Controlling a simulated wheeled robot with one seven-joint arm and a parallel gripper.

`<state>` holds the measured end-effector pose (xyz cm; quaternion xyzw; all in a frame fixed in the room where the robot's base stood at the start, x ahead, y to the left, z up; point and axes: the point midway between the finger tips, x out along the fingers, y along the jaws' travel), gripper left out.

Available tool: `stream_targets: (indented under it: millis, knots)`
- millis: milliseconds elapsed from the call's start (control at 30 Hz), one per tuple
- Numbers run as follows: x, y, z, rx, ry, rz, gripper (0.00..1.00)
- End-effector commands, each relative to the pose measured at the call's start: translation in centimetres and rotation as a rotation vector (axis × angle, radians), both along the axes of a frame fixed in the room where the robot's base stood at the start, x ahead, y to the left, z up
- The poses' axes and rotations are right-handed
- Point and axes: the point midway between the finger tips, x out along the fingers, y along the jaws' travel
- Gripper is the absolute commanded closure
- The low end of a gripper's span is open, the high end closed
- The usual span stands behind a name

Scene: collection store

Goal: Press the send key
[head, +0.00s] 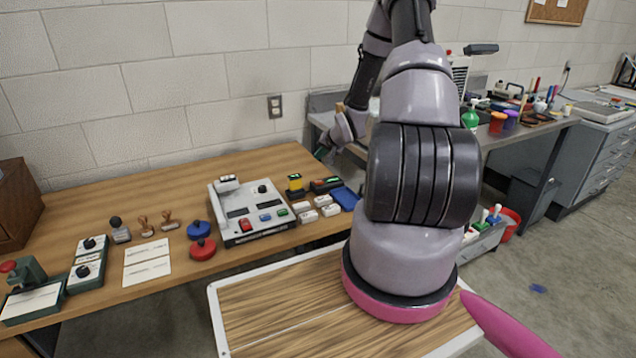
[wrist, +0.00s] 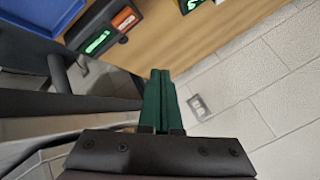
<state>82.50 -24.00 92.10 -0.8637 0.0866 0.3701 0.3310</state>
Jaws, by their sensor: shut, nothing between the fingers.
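My gripper (head: 321,153) is above the far right end of the wooden table, near the wall. Its dark green fingers (wrist: 160,80) are shut together and empty. A black unit (head: 326,185) with a green lit part and an orange-red part is on the table below the gripper; it also shows in the wrist view (wrist: 108,36), apart from the fingertips. A grey console (head: 230,200) stands to its left, with a red key (head: 245,225), a blue key (head: 265,217) and a green key (head: 282,212). I cannot read which key is marked send.
A yellow-topped device (head: 295,184), a blue tray (head: 345,198) and several white blocks (head: 330,209) crowd around the black unit. Red (head: 202,249) and blue (head: 198,229) round knobs are left of the console. The wall (head: 200,60) is close behind.

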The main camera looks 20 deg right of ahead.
Motion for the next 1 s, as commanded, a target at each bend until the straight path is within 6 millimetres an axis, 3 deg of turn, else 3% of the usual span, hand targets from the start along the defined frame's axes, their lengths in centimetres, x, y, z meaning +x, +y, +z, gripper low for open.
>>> stream_targets:
  millis: [300,500,1000]
  knots:
    - [-0.1,0.1,-4.7,0.0,0.002,0.001,1.0]
    - [0.0,0.0,-6.7,0.0,0.0,0.0,1.0]
    - [0.0,0.0,-7.5,-0.001,0.0,0.001,1.0]
